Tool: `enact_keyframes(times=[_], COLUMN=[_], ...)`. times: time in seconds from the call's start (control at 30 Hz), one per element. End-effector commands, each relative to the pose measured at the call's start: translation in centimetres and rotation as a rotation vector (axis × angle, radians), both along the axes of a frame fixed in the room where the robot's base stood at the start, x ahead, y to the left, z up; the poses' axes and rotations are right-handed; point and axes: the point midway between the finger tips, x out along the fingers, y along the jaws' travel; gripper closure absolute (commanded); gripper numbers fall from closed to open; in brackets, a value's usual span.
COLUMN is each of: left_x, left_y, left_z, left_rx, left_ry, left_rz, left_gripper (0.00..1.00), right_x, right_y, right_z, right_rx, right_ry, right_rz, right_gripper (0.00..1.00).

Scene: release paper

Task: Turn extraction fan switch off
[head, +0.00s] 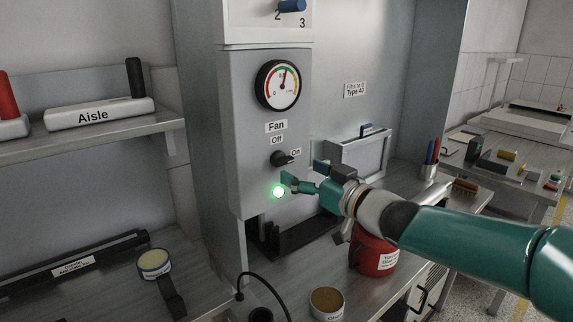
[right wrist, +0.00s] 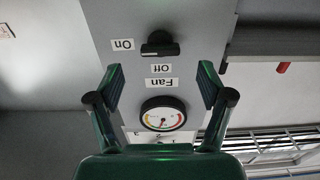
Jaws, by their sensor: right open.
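The fan switch (head: 283,158) is a black rotary knob on the grey panel, with its handle lying sideways toward the "On" label (head: 296,152). The "Off" label (head: 277,140) is above it. A green lamp (head: 278,192) glows below the knob. My right gripper (head: 302,172) is open and empty, in front of the panel, just below and right of the knob. In the upside-down right wrist view the knob (right wrist: 160,45) lies beyond the open fingers (right wrist: 161,72), apart from both. My left gripper is not in view.
A round gauge (head: 279,85) and a "Fan" label (head: 276,127) are above the switch. A red container (head: 374,256) stands under my right arm. A small round tub (head: 327,302) sits on the bench. A shelf (head: 90,139) with an "Aisle" block is at left.

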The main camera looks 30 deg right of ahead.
Motion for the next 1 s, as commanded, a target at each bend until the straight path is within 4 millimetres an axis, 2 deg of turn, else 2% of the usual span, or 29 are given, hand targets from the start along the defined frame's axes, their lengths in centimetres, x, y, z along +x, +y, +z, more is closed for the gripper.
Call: enact_keyframes(times=[0.1, 0.3, 0.47, 0.7, 0.77, 1.0], left_x=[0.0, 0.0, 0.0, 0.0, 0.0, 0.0], left_y=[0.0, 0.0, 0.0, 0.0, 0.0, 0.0], left_z=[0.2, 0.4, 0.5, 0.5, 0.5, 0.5], left_rx=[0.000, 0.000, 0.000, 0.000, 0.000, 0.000], left_ry=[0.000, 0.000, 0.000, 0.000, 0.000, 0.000], left_rz=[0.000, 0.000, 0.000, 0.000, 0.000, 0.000], left_gripper=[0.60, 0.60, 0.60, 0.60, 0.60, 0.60], right_x=[2.5, 5.0, 5.7, 5.8, 5.8, 5.8], right_y=[0.3, 0.5, 0.5, 0.5, 0.5, 0.5], right_z=[0.0, 0.1, 0.0, 0.0, 0.0, 0.0], right_rx=[0.001, -0.001, 0.000, 0.000, 0.000, 0.000], right_ry=[0.001, 0.000, 0.000, 0.000, 0.000, 0.000], right_rz=[0.004, 0.002, 0.000, 0.001, 0.001, 0.001], right_gripper=[0.21, 0.21, 0.21, 0.21, 0.28, 0.68])
